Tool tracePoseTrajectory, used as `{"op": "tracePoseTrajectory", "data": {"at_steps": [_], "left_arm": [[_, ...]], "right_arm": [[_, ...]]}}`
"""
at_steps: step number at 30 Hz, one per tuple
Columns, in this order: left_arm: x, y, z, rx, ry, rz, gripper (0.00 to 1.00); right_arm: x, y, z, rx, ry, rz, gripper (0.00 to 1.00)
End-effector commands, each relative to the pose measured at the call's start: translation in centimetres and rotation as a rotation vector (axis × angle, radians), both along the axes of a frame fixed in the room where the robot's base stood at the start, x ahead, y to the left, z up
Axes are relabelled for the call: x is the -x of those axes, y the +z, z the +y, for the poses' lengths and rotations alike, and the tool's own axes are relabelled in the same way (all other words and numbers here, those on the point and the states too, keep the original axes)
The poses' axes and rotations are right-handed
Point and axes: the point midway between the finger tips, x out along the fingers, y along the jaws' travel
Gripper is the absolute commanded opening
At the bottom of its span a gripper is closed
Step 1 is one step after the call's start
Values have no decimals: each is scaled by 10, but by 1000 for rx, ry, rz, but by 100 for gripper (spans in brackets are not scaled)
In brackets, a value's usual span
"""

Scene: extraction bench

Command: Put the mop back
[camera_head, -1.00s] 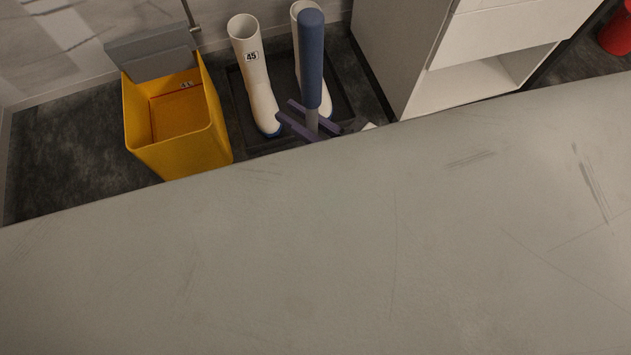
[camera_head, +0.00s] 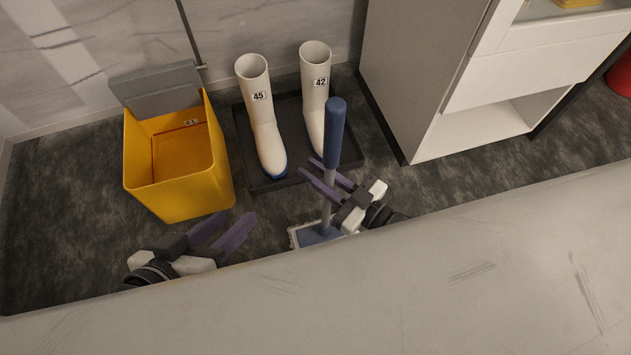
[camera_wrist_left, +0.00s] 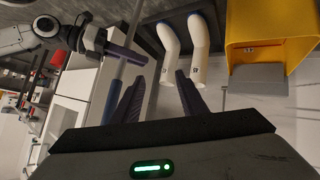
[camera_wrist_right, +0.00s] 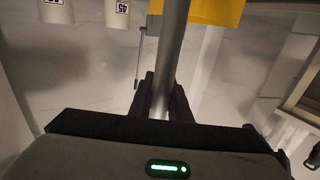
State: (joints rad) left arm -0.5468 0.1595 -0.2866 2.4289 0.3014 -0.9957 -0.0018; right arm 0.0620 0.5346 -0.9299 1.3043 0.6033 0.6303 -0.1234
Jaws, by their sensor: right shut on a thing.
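The mop has a blue grip (camera_head: 334,135), a grey shaft (camera_head: 327,202) and a blue head (camera_head: 316,236) with a white fringe, low near the floor. It stands nearly upright in front of the boots. My right gripper (camera_head: 325,178) is shut on the shaft just below the blue grip. In the right wrist view the shaft (camera_wrist_right: 170,60) runs between its dark fingers. My left gripper (camera_head: 233,226) is open and empty, left of the mop and in front of the yellow bin. Its fingers also show apart in the left wrist view (camera_wrist_left: 157,95).
A yellow bin (camera_head: 203,190) with its grey lid up stands at the left. White boots (camera_head: 262,120) stand on a black tray (camera_head: 290,181). A thin rod (camera_head: 189,30) runs along the wall. A white cabinet (camera_head: 470,135) is at right. A pale surface (camera_head: 450,270) fills the foreground.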

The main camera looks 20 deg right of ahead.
Motion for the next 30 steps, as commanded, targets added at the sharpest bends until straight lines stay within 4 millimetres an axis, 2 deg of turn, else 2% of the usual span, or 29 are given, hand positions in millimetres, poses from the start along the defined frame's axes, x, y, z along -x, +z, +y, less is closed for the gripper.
{"op": "tracePoseTrajectory", "data": {"at_steps": [6, 10, 18, 19, 22, 30], "left_arm": [[-1, 10, -8, 66, -3, -46, 39], [-2, 18, -9, 77, -3, -56, 39], [-2, 18, -9, 75, -3, -56, 39], [-2, 17, -9, 74, -3, -55, 39], [-2, 17, -9, 74, -3, -54, 39], [-1, 15, -9, 72, -3, -50, 39]], "right_arm": [[-1, -29, 1, -5, 0, -5, 0], [-2, -28, 1, -5, -1, -7, 0], [-2, -31, 1, -3, -1, -6, 0], [0, -34, 0, 2, -1, 1, 20], [0, -34, 0, 2, 0, 1, 35], [0, -34, 0, 1, 0, 2, 35]]}}
